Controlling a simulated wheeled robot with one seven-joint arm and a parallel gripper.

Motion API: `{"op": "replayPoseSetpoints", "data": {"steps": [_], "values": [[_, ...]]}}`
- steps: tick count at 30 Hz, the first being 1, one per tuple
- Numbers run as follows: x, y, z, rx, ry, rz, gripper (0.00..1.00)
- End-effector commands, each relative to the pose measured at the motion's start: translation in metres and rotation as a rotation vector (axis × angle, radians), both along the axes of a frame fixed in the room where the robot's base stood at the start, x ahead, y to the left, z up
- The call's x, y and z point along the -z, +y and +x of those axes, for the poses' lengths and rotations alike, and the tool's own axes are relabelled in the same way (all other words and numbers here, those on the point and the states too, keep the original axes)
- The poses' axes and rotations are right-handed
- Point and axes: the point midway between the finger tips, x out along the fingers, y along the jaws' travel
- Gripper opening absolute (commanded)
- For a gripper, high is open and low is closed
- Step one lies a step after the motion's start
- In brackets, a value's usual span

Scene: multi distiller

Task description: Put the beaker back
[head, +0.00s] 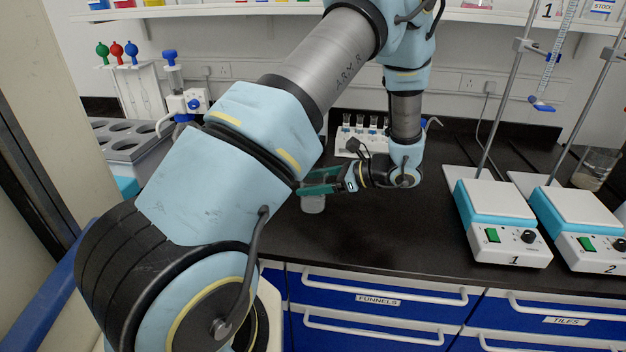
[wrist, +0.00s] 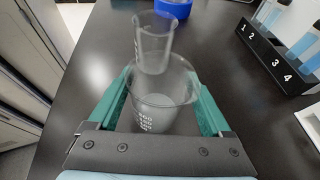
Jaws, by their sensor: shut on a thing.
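My gripper (head: 322,182) is shut on a clear glass beaker (wrist: 165,105) with white volume marks. Its green fingers lie on either side of the beaker in the wrist view. In the head view the held beaker (head: 313,206) shows partly below the fingers, over the black worktop; I cannot tell whether it touches the surface. A second, smaller-looking clear beaker (wrist: 153,42) stands just beyond the held one in the wrist view, its base overlapped by the held rim. Another glass beaker (head: 597,168) stands at the far right, behind hotplate 2.
A numbered rack with blue-filled tubes (wrist: 280,48) stands right of the gripper. A blue round thing (wrist: 173,8) lies beyond the beakers. Hotplate 1 (head: 505,247) and hotplate 2 (head: 585,225) stand at the right with clamp stands. The worktop (head: 400,228) before them is clear.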

Motion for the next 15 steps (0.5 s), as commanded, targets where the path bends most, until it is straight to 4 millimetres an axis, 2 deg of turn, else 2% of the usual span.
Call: {"op": "replayPoseSetpoints", "data": {"steps": [11, 12, 15], "values": [[0.0047, -0.0002, 0.0001, 0.001, -0.001, 0.001, 0.12], [0.0039, -0.0002, 0.0002, 0.001, 0.0, 0.0, 0.86], [0.0035, -0.0001, 0.0001, 0.001, 0.0, 0.0, 0.97]]}}
